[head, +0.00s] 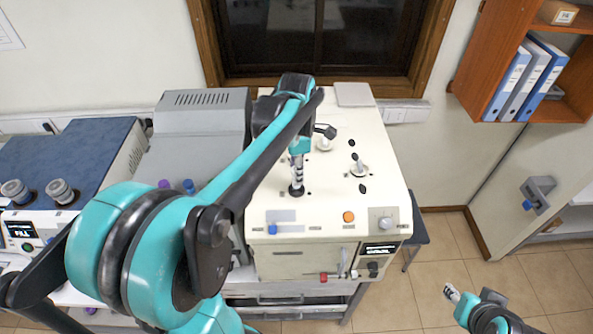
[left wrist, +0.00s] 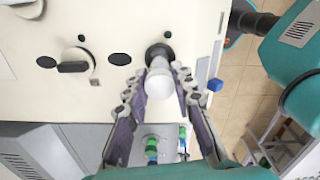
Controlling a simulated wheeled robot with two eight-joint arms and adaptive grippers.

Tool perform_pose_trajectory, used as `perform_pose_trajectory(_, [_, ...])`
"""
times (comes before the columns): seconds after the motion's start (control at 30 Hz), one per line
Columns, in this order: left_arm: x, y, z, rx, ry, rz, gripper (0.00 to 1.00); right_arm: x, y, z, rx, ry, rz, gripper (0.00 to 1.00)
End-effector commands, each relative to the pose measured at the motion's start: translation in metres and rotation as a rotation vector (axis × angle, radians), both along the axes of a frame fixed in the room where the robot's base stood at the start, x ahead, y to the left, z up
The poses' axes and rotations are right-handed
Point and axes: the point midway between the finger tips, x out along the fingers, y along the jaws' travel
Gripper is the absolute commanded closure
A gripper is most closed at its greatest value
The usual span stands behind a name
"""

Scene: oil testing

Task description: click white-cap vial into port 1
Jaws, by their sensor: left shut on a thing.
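My left gripper (head: 297,172) points down over the top of the cream machine (head: 330,200). In the left wrist view its two fingers (left wrist: 160,90) are on either side of the white-cap vial (left wrist: 159,82) and shut on it. The far end of the vial meets a round black port (left wrist: 158,52) in the machine top; how deep it sits cannot be told. In the head view the fingers hide most of the vial above the dark port (head: 296,190). My right gripper (head: 452,293) is small at the lower right, away from the machine; its jaw state is unclear.
The machine top also has a dark-handled fitting (head: 358,167), several black ovals, an orange button (head: 348,216) and a knob (head: 384,222). A grey unit (head: 205,120) and a blue-topped instrument (head: 80,150) stand to the left. The floor at right is open.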

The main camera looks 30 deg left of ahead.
Motion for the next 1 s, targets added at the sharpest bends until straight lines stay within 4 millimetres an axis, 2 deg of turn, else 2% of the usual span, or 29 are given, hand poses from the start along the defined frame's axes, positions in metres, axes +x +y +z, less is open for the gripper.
perform_pose_trajectory(0.57, [0.001, 0.0, -0.003, 0.0, 0.0, 0.0, 1.0, 0.0, 0.0, -0.002, 0.0, 0.0, 0.0, 0.6])
perform_pose_trajectory(1.0, [0.0, 0.0, -0.013, 0.0, 0.0, 0.0, 1.0, 0.0, 0.0, -0.011, 0.0, 0.0, 0.0, 0.6])
